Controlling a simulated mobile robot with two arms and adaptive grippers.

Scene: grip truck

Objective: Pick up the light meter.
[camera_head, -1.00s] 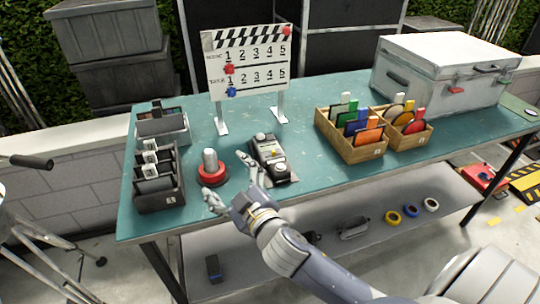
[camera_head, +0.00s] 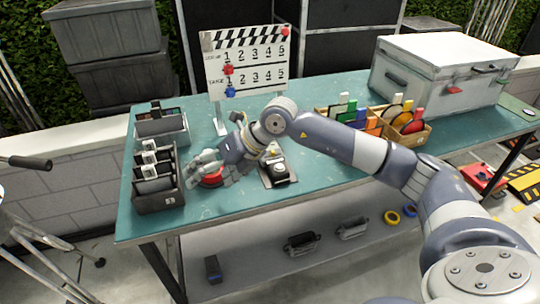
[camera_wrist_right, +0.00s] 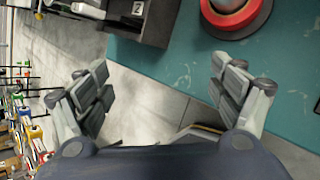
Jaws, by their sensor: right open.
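A dark device with a pale round knob or dome (camera_head: 279,168), perhaps the light meter, lies on the teal table (camera_head: 320,185) below the clapperboard. My right forearm hides its far end. My right gripper (camera_head: 203,171) is to the left of this device, over a red round-based object (camera_head: 212,180), and partly covers it. In the right wrist view its two fingers (camera_wrist_right: 160,85) are spread with nothing between them. The red base (camera_wrist_right: 232,18) shows beyond them at the top edge. My left gripper is out of view.
A black divided box (camera_head: 172,203) and a grey tray (camera_head: 186,133) stand at the left. A clapperboard (camera_head: 245,75) stands behind. A wooden box (camera_head: 424,136) of coloured cards and a white case (camera_head: 420,85) are at the right. The front middle of the table is clear.

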